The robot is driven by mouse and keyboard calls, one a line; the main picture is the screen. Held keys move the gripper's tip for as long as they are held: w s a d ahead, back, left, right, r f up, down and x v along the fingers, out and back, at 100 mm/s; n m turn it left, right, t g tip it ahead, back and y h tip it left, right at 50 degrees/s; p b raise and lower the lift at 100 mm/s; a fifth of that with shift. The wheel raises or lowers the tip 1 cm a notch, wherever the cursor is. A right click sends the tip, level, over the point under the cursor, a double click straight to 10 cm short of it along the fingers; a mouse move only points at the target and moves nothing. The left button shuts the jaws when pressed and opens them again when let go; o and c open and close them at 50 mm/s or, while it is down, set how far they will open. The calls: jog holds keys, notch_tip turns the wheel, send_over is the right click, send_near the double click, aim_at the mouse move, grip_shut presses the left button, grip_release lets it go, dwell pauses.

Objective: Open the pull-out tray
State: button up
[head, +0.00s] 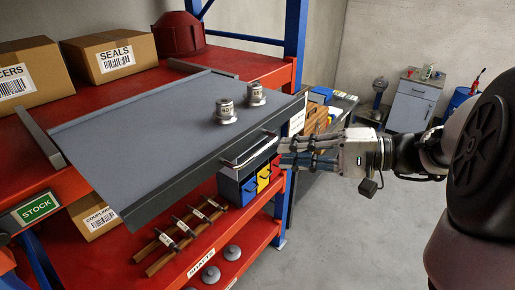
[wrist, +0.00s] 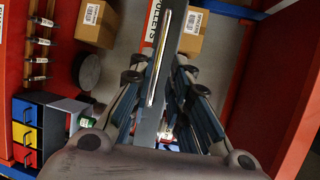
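The grey pull-out tray (head: 150,125) sticks out well past the front of the red shelf, between two dark side rails. Its bright bar handle (head: 250,150) is on the front panel, and the bar also shows in the wrist view (wrist: 158,60). My gripper (head: 284,152) is at the right end of the handle, in front of the panel. In the wrist view its fingers (wrist: 158,75) are apart, one on each side of the handle bar, with a gap visible. I cannot tell whether either finger touches it.
Two metal weights (head: 226,112) (head: 256,94) stand upright on the tray. Cardboard boxes (head: 110,55) and a red bin (head: 178,34) are on the shelf behind. Coloured drawers (head: 250,185) and shafts (head: 180,238) are below. The floor at right (head: 350,240) is clear.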

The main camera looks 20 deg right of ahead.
aim_at(262, 152)
jog(key=p+x, duration=0.1)
jog(key=x, duration=0.6)
jog(key=shift+w, duration=0.1)
jog(key=shift+w+f, duration=0.2)
jog(key=shift+w, duration=0.1)
jog(key=shift+s+a, duration=0.1)
jog(key=shift+c, duration=0.2)
grip_shut()
